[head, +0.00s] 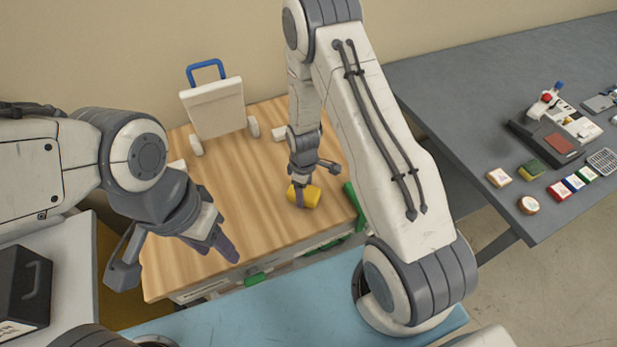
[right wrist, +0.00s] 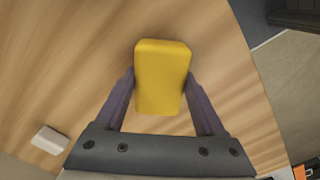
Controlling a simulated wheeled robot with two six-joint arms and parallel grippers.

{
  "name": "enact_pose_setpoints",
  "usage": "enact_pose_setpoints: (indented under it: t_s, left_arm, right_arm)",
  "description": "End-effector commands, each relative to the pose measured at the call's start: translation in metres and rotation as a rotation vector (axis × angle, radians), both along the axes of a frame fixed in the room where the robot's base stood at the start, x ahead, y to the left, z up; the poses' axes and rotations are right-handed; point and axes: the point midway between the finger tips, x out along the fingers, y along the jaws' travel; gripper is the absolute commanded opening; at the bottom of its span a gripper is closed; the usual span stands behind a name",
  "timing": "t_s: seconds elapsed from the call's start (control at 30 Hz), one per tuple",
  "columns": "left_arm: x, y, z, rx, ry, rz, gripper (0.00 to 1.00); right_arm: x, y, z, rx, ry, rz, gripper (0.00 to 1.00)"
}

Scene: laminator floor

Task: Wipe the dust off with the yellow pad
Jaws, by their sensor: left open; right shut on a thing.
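The yellow pad (right wrist: 162,75) is between the fingers of my right gripper (right wrist: 161,95), which is shut on it. In the head view the pad (head: 311,196) is at the wooden tabletop (head: 230,230), towards its right side. I cannot tell whether the pad touches the wood. My left gripper (head: 180,262) is open and empty, over the front left part of the tabletop. No dust stands out clearly on the wood in either view. Part of the tabletop is hidden behind my arms.
A cream board with a blue handle (head: 215,105) stands at the tabletop's back. A small white block (right wrist: 48,140) lies on the wood. A grey table (head: 470,110) at right holds several small items. A black case (head: 22,290) is at lower left.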

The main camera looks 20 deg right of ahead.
Motion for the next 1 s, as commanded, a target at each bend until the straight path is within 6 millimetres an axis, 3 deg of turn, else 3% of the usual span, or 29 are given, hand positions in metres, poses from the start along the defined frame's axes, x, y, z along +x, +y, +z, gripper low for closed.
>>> enact_pose_setpoints:
  t_s: [0.03, 0.07, 0.6, 1.0]
  left_arm:
    - [0.0, 0.0, 0.01, -0.001, -0.002, 0.0, 0.5]
    - [0.0, 0.0, 0.012, -0.001, -0.002, 0.0, 0.5]
    - [0.0, 0.0, 0.049, -0.001, -0.001, 0.0, 0.5]
    - [0.0, 0.0, 0.054, -0.001, -0.001, -0.002, 0.5]
  right_arm:
    - [0.002, 0.0, 0.019, 0.0, -0.007, 0.0, 0.2]
    - [0.001, 0.0, 0.024, 0.0, -0.006, 0.0, 0.2]
    - [0.003, 0.006, 0.07, 0.0, -0.004, 0.009, 0.2]
    - [0.003, 0.008, 0.078, 0.0, -0.003, 0.013, 0.2]
